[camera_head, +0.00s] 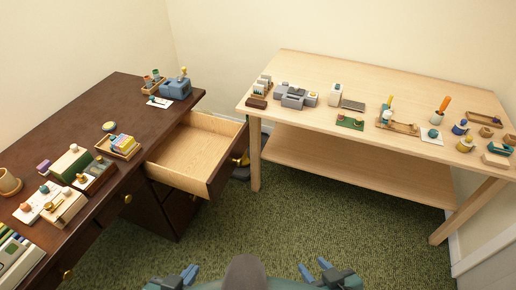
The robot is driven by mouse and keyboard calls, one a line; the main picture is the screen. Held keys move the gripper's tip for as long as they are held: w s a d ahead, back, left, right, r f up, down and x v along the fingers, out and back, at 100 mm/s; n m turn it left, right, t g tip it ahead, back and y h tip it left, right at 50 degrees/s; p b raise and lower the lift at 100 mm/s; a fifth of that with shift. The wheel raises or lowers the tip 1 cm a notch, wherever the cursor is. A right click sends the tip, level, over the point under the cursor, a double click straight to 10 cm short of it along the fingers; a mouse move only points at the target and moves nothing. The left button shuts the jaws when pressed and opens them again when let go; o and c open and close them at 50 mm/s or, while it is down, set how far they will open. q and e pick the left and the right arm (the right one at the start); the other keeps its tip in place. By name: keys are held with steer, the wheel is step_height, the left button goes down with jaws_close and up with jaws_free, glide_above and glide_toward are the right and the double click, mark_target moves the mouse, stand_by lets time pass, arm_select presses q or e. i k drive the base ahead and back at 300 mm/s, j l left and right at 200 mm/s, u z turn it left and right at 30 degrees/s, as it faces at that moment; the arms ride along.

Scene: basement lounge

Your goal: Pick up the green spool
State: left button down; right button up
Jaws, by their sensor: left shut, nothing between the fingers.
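I cannot clearly make out which item is the green spool. A small greenish round piece (147,78) stands by a small wooden tray at the back of the dark desk. A teal piece (494,147) lies at the right end of the light wooden table. Both are too small to identify surely. My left gripper (188,274) is at the bottom edge, shut and empty. My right gripper (315,269) is at the bottom, right of centre, with its blue fingers apart and nothing seen between them. Both are far from the desk and table tops.
The dark desk (100,98) on the left has an open, empty drawer (192,152) jutting out. The light table (345,72) at the right carries several small items and has a bare lower shelf (345,166). Green carpet (330,220) between them is clear.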

mark_target(359, 120)
steer(key=i, duration=0.15)
steer(key=i+l+z, duration=0.1)
steer(key=z, duration=0.3)
steer(key=i+z, duration=0.4)
steer(key=k+j, duration=0.05)
steer(key=k, duration=0.05)
